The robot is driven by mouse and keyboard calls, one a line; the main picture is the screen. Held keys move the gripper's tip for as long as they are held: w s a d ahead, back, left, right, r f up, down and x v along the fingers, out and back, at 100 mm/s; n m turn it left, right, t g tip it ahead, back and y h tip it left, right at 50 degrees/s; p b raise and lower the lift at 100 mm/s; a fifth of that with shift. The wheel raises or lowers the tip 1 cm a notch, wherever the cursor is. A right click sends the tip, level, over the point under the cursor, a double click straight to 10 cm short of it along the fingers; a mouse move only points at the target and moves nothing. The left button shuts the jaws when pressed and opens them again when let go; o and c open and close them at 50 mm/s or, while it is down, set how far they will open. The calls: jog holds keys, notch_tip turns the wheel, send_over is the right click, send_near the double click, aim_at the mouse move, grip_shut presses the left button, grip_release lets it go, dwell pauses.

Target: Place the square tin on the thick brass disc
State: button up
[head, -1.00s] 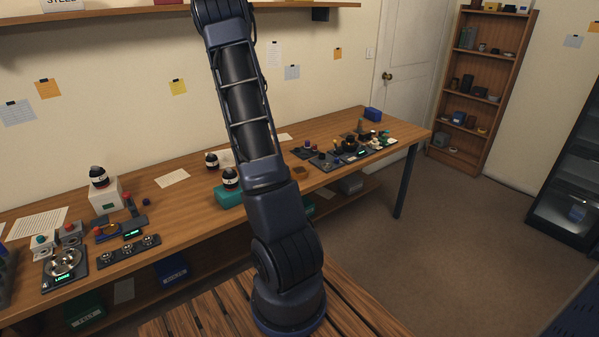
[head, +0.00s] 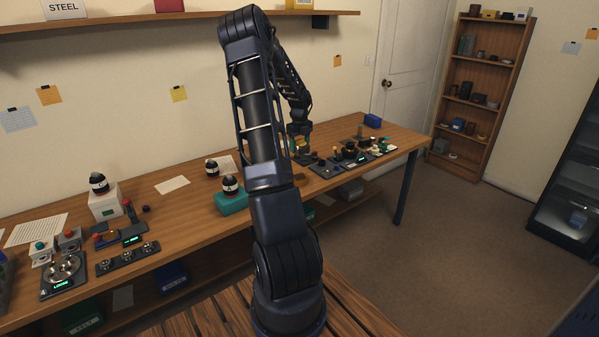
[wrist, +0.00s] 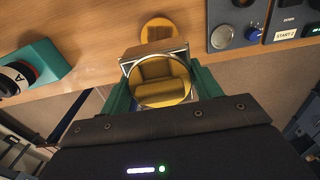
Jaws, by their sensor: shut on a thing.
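My gripper (wrist: 160,95) has green fingers and is shut on the square tin (wrist: 128,69). In the wrist view the tin shows a pale square edge and a round, clear-rimmed, golden face towards the camera. The thick brass disc (wrist: 158,24) lies on the bench just beyond the tin, partly hidden behind it. The tin appears apart from the disc, but the gap is hard to judge.
A teal block (wrist: 38,62) holding a dark round part lies left of the disc. Dark panels with knobs (wrist: 233,22) lie close to the right.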

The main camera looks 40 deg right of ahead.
notch_tip(320, 180, down, 13)
jog(key=shift+f, duration=0.1)
dwell(0.5)
jog(key=shift+f, duration=0.1)
jog(key=o, duration=1)
jog(key=shift+o, duration=0.2)
